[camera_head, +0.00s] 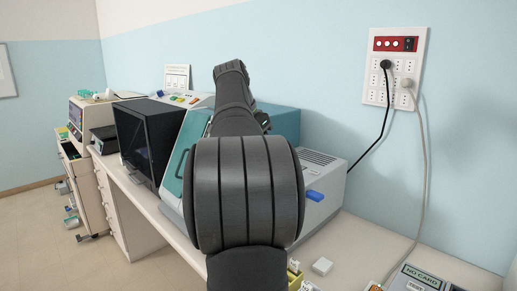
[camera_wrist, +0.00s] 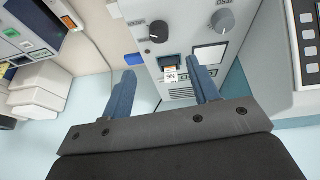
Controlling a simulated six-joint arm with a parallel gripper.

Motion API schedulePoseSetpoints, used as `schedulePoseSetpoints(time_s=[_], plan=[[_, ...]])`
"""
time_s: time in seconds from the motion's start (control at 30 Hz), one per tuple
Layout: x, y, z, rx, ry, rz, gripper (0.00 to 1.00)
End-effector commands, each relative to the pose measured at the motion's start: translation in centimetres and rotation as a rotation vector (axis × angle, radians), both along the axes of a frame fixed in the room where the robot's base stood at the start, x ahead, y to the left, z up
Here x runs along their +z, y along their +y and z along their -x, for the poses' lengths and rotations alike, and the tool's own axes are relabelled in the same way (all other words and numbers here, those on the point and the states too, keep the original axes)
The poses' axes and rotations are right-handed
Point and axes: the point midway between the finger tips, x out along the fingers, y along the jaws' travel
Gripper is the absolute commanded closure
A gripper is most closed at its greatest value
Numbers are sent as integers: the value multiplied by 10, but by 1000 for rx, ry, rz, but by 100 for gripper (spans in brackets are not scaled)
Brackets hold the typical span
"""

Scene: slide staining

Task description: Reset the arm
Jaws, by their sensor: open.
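In the wrist view my gripper (camera_wrist: 165,88) is open, its two blue fingers apart with nothing between them. A small white label marked with characters (camera_wrist: 171,75) shows at a slot in that panel, beyond the gap between the fingers. I cannot tell whether the fingers touch the panel. In the head view my dark arm fills the middle and reaches over the bench machines. I cannot make out my gripper there.
A black box-shaped machine (camera_head: 137,142) stands left of my arm on the white bench. A grey machine with a blue tab (camera_head: 315,196) is to the right. A wall socket panel (camera_head: 394,67) has cables hanging down. A "NO CARD" device (camera_head: 420,283) sits at lower right.

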Motion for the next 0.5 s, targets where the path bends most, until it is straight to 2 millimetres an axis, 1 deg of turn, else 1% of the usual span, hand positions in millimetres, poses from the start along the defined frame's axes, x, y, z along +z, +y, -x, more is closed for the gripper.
schedulePoseSetpoints(time_s=[0.03,0.2,0.5], plan=[[-10,-4,-2,-1,4,0,45],[-42,-14,-11,-1,3,1,45],[-92,-30,-24,-2,2,0,45]])
